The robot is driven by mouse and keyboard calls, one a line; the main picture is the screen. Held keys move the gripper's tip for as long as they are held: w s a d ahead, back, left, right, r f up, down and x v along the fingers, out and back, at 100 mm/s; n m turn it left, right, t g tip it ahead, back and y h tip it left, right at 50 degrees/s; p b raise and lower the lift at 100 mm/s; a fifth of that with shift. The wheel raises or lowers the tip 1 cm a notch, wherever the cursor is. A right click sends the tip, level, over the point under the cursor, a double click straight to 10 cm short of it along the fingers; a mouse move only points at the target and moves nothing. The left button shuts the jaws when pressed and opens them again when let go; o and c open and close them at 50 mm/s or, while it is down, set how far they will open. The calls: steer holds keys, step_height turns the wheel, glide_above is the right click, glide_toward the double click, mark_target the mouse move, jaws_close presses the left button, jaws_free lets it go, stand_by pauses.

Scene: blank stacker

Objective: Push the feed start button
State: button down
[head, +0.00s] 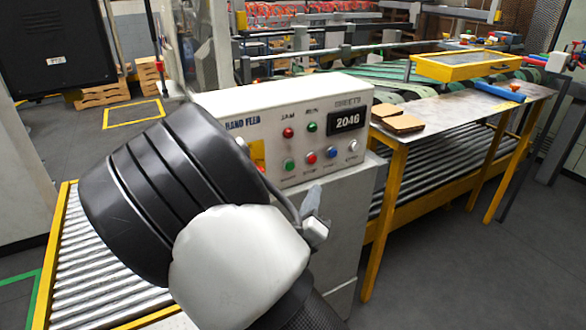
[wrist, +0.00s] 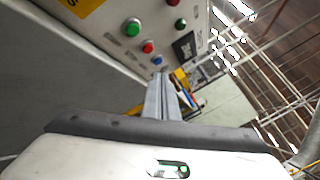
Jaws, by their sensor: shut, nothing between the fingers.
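The control panel (head: 270,150) is a white box marked HAND FEED. Its lower row holds a green button (head: 290,165), a red button (head: 311,158), a blue button (head: 331,152) and a white button (head: 352,146). The small labels are too blurred to read surely. In the wrist view the green button (wrist: 133,28) shows at the upper left, with the red (wrist: 149,47) and blue (wrist: 157,61) ones below. My gripper (wrist: 162,78) is shut and empty, its tips overlapping the panel's edge region in the picture. In the head view my gripper (head: 311,198) is in front of and below the panel; contact is not seen.
Above the buttons are a red lamp (head: 288,132), a green lamp (head: 312,127) and a display (head: 347,121) reading 2046. A metal table (head: 455,115) with brown pads (head: 400,121) stands at right. A roller conveyor (head: 75,265) lies at left. Grey floor is open at lower right.

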mark_target(290, 166)
steer(key=w+a+b, duration=0.1)
steer(key=w+a, duration=0.4)
steer(key=w, duration=0.2)
steer(key=shift+w, duration=0.15)
stand_by(0.3)
steer(key=shift+w, duration=0.1)
stand_by(1.9)
steer(key=shift+w+a, duration=0.15)
steer(key=shift+w, duration=0.1)
